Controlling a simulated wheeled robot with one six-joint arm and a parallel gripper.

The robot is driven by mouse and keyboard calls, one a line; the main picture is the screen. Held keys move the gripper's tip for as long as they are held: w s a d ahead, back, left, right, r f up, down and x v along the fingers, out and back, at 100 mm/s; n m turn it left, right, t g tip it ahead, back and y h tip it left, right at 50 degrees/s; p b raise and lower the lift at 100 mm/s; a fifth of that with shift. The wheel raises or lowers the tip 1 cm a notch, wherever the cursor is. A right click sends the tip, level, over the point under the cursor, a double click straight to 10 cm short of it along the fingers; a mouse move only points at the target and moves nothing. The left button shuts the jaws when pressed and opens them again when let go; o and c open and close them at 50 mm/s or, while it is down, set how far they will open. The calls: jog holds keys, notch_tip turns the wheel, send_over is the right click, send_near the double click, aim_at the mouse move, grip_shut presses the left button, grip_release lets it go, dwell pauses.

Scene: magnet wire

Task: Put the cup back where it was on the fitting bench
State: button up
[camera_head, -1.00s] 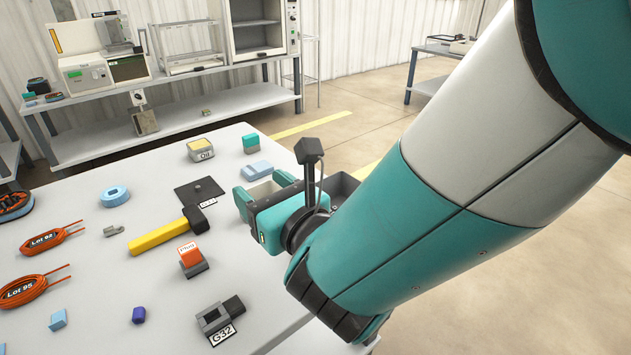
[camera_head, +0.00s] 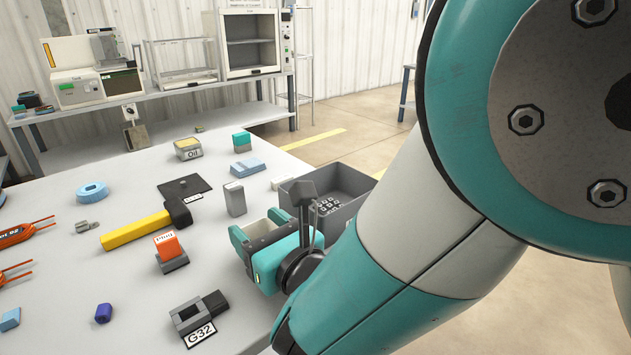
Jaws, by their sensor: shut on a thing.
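My gripper (camera_head: 258,228) is over the right side of the grey fitting bench (camera_head: 85,275), right of the hammer and in front of the grey bin. Its teal fingers are shut on a pale thing, seemingly the cup (camera_head: 259,229). Only a small cream part of it shows between the fingers; the rest is hidden by the gripper. I cannot tell whether it touches the bench. No other cup is visible.
A yellow-handled hammer (camera_head: 140,228), an upright grey block (camera_head: 235,198), an orange-topped block (camera_head: 168,248) and the G32 holder (camera_head: 192,316) stand near my gripper. A grey bin (camera_head: 352,208) with small parts is behind it. A black plate (camera_head: 183,186) lies farther back.

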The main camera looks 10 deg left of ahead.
jog(key=shift+f, duration=0.1)
jog(key=o, duration=0.5)
jog(key=shift+f, duration=0.1)
jog(key=o, duration=0.5)
jog(key=shift+c, duration=0.2)
jog(key=shift+r, duration=0.2)
jog(key=shift+s+d+f+b, duration=0.1)
jog(key=shift+b, duration=0.2)
jog(key=b+v, duration=1)
jog(key=shift+w+d+f+b, duration=0.15)
jog(key=shift+w+b, duration=0.1)
jog(key=shift+b, duration=0.15)
jog(key=shift+s+d+r+b, duration=0.2)
jog(key=shift+s+d+b, duration=0.45)
jog(key=shift+b, duration=0.4)
jog(key=shift+a, duration=0.1)
